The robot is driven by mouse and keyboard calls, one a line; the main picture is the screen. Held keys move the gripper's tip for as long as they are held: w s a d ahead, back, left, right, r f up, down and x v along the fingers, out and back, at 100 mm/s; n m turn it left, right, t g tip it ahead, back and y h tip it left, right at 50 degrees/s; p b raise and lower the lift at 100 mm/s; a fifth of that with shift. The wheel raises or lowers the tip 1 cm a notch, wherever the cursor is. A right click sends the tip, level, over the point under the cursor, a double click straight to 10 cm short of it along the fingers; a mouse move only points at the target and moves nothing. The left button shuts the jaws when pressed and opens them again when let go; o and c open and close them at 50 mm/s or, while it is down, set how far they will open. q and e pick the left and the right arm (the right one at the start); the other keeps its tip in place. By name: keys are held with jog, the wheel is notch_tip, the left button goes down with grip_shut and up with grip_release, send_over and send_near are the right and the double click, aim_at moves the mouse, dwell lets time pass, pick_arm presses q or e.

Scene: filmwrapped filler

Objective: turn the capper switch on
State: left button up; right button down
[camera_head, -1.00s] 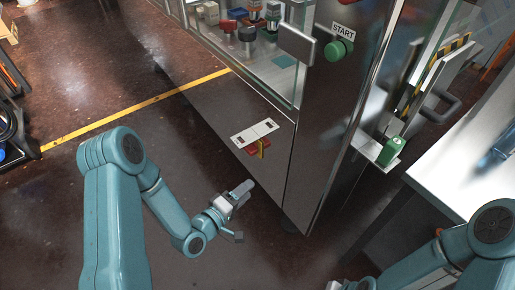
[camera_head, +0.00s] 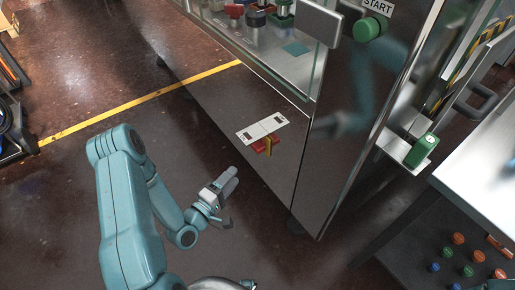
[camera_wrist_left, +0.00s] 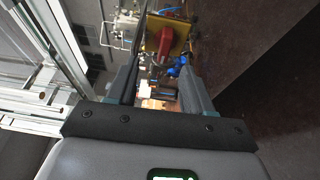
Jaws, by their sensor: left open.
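I cannot tell if that is the same switch. My right gripper is out of view.
A green START button (camera_head: 369,28) and a grey box (camera_head: 320,22) stick out from the machine above. A green device (camera_head: 421,150) sits on a ledge at right. A white table (camera_head: 480,165) is at far right, with several colored knobs below.

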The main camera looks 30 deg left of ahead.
aim_at(253, 147)
pick_arm(q)
jog(key=shift+n+y, duration=0.3)
jog(key=shift+y, duration=0.2)
jog(key=w, duration=0.5)
jog(key=w+a, duration=0.1)
jog(key=w, duration=0.4)
jog(key=w+f, duration=0.1)
jog(key=w, duration=0.4)
jog(key=shift+a+f+p, duration=0.1)
jog(key=shift+a+p, duration=0.25)
grip_shut()
